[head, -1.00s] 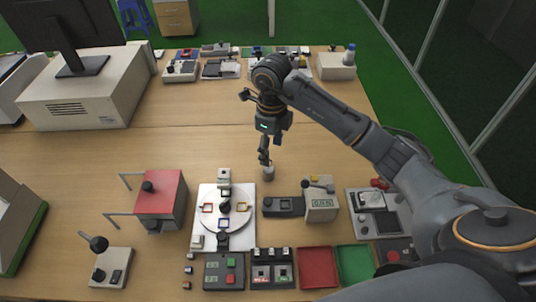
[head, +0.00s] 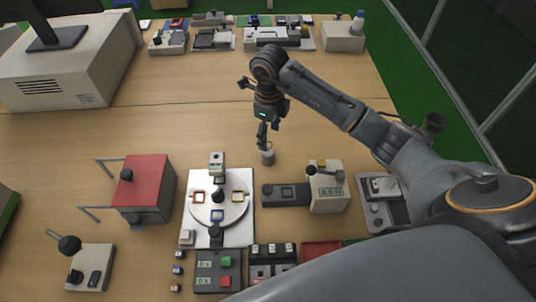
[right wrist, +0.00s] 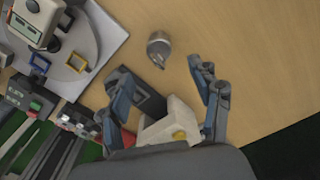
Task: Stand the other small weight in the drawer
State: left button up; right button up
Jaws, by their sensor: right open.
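A small grey metal weight (head: 267,156) stands upright on the bare wood right of the round turntable plate. In the right wrist view the weight (right wrist: 158,48) lies just beyond and between the fingertips. My right gripper (head: 263,139) points down just above the weight, its tips overlapping the weight's top edge in the head view. In the right wrist view its fingers (right wrist: 161,76) are spread and empty. A red-topped box (head: 145,184) with two bars on its left side may hold the drawer; I cannot see inside it. My left gripper is out of view.
The white board with its turntable (head: 240,235) stands left of the weight, and a grey-and-cream device (head: 327,190) is close in front-right. A switch box (head: 92,266) is at front left. Bare table lies behind the weight.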

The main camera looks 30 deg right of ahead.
aim_at(268, 152)
notch_tip(268, 152, down, 4)
jog(key=shift+s+a+r, duration=0.1)
jog(key=shift+f+p, duration=0.95)
jog(key=shift+f, duration=2)
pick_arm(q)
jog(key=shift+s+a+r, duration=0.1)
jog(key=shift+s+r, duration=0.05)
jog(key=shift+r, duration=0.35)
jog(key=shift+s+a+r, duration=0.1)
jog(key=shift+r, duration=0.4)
pick_arm(e)
jog(key=shift+w, duration=0.2)
grip_shut()
